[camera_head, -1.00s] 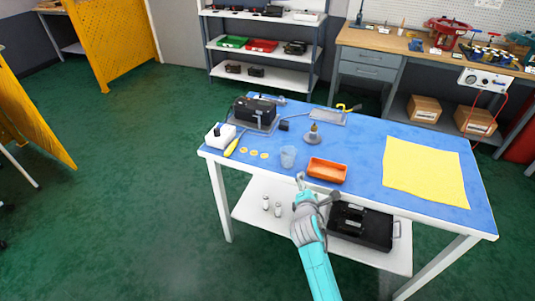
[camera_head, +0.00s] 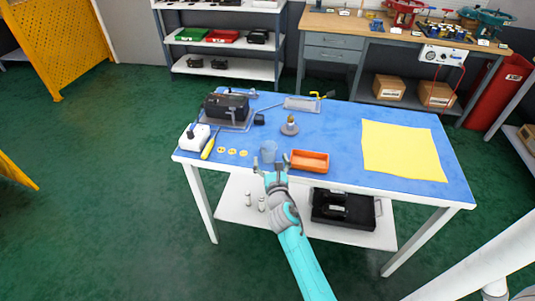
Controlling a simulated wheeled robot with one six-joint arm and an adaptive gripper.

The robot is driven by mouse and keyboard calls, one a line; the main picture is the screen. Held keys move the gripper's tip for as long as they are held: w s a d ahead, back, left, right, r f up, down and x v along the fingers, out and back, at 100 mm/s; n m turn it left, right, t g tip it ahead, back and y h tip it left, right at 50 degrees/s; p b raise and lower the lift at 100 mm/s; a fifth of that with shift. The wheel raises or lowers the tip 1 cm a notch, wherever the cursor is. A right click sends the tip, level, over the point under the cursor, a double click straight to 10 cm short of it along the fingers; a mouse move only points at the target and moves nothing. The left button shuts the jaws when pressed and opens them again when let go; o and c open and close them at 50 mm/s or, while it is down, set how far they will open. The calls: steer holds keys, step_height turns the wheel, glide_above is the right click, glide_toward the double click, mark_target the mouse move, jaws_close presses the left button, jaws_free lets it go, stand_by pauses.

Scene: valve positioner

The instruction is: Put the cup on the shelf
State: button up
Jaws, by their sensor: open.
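A translucent grey-blue cup (camera_head: 268,150) stands upright on the blue top of the worktable (camera_head: 330,125), near its front edge and left of an orange tray. My gripper (camera_head: 270,164) is open at the table's front edge, with its fingers just in front of the cup and slightly below it in the picture. I cannot tell whether a finger touches the cup. A shelf unit (camera_head: 225,67) with several white boards stands at the back. The worktable also has a lower white shelf (camera_head: 235,205).
The orange tray (camera_head: 310,161) is close on the right of the cup. A brass-topped fitting (camera_head: 290,125) stands behind it, and yellow discs (camera_head: 232,152) lie to its left. A yellow sheet (camera_head: 403,150) covers the right side. Green floor is open on the left.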

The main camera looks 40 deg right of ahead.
mark_target(270, 155)
steer(key=shift+x, duration=2.7)
steer(key=c, duration=1.2)
